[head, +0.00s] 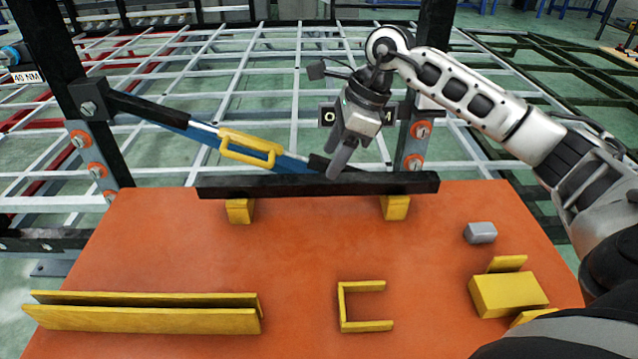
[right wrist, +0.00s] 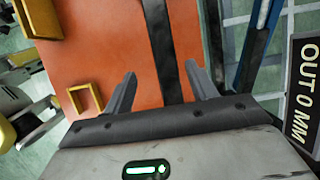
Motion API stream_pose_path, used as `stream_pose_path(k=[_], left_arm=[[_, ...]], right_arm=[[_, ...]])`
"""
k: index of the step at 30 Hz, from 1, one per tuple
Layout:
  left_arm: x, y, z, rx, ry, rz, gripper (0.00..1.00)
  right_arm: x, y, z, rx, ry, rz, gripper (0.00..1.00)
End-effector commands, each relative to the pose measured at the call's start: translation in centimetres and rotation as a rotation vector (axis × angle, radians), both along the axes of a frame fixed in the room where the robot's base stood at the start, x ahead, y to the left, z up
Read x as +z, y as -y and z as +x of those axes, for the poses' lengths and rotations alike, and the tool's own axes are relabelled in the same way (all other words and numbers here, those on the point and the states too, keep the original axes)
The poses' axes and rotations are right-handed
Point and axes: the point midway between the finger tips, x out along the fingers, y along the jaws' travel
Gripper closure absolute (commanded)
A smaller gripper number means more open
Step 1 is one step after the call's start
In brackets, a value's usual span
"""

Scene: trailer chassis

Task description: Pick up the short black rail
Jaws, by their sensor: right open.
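The short black rail (head: 270,186) lies level across two yellow blocks at the back of the orange table in the head view. My right gripper (head: 333,172) is above it, right of its middle, pointing down. In the right wrist view the black rail (right wrist: 163,45) runs between the two spread fingers of my right gripper (right wrist: 160,80), with gaps on both sides. The jaws are open and hold nothing. I cannot tell how far down beside the rail the fingertips reach. My left gripper is not in view.
Yellow blocks (head: 239,211) and (head: 396,208) support the rail. Black uprights (head: 425,90) and a blue strut with a yellow handle (head: 250,148) stand close behind. A long yellow channel (head: 140,318), a yellow bracket (head: 343,305) and a grey block (head: 480,232) lie on the orange table (head: 300,260).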

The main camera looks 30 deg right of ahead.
Motion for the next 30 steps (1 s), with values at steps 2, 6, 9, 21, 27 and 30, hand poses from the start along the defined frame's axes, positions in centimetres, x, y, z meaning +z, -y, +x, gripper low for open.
stream_pose_path(k=[2,6,9,21,27,30], left_arm=[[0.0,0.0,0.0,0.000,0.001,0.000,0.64],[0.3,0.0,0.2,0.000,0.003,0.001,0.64],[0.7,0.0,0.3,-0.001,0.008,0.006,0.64],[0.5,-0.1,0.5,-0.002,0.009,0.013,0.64],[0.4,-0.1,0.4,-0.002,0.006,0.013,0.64],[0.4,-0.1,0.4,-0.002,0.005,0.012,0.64]], right_arm=[[-0.5,-0.1,0.1,0.000,-0.001,-0.001,0.43],[-1.4,-0.5,0.4,0.000,-0.003,0.002,0.43],[-2.9,-0.7,1.0,0.001,-0.004,0.003,0.43],[-5.4,-1.5,1.6,0.000,0.000,0.000,0.43],[-5.4,-1.4,1.6,0.000,0.000,0.000,0.79],[-5.4,-1.4,1.6,0.000,0.000,0.000,1.00]])
